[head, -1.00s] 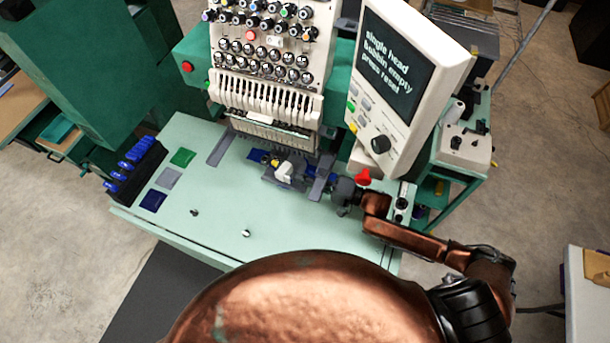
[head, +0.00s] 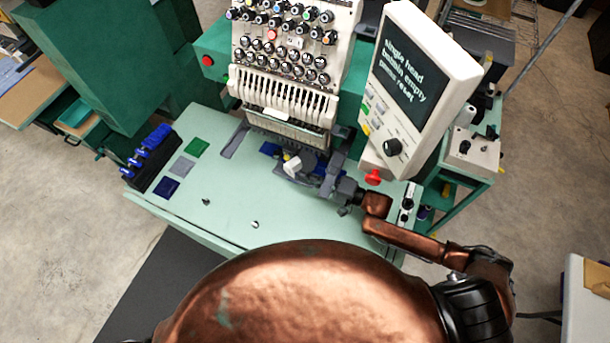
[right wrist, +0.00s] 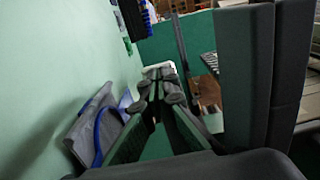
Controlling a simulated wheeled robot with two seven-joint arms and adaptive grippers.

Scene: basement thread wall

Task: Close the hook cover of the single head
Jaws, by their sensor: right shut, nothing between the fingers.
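The single head (head: 285,80) is a white multi-needle embroidery head over a pale green table. Under its needles is a small grey hook assembly (head: 300,168) with a white and yellow piece on it. I cannot clearly tell which part is the hook cover or how far open it stands. My right gripper (head: 328,181) reaches in from the right, at the right side of this assembly beside a dark grey upright bar. In the right wrist view its fingers (right wrist: 155,92) are together and empty. A grey flap-like part with a blue edge (right wrist: 92,122) lies left of them, apart. My left gripper is out of view.
A control panel (head: 408,80) reads "single head bobbin empty press reset"; a red knob (head: 373,177) sits below it, close to my right arm. A black rack of blue items (head: 150,160) and colour swatches (head: 182,166) are at the left.

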